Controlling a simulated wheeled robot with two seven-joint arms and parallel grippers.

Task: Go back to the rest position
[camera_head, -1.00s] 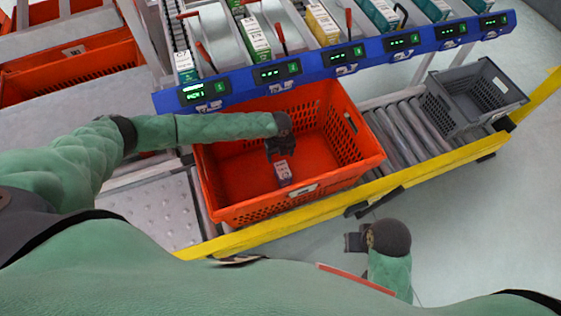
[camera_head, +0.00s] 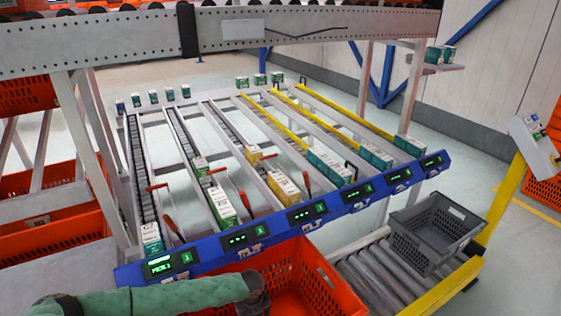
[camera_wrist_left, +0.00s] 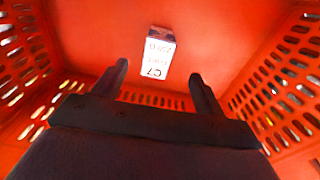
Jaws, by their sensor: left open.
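My left arm (camera_head: 170,297) reaches in from the left over the orange tote (camera_head: 325,278) at the bottom of the head view. Its gripper is cut off by the frame's lower edge there. In the left wrist view my left gripper (camera_wrist_left: 158,82) is open and empty inside the tote. A small white and dark box (camera_wrist_left: 157,58), marked C7, lies on the tote's floor just beyond the fingertips, apart from them. My right gripper is not in view.
A blue rail with lit displays (camera_head: 290,217) borders sloped lanes of boxes behind the tote. A grey crate (camera_head: 432,232) stands on the roller conveyor (camera_head: 372,278) at right. A grey beam (camera_head: 220,35) crosses above. Orange totes (camera_head: 60,245) stand at left.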

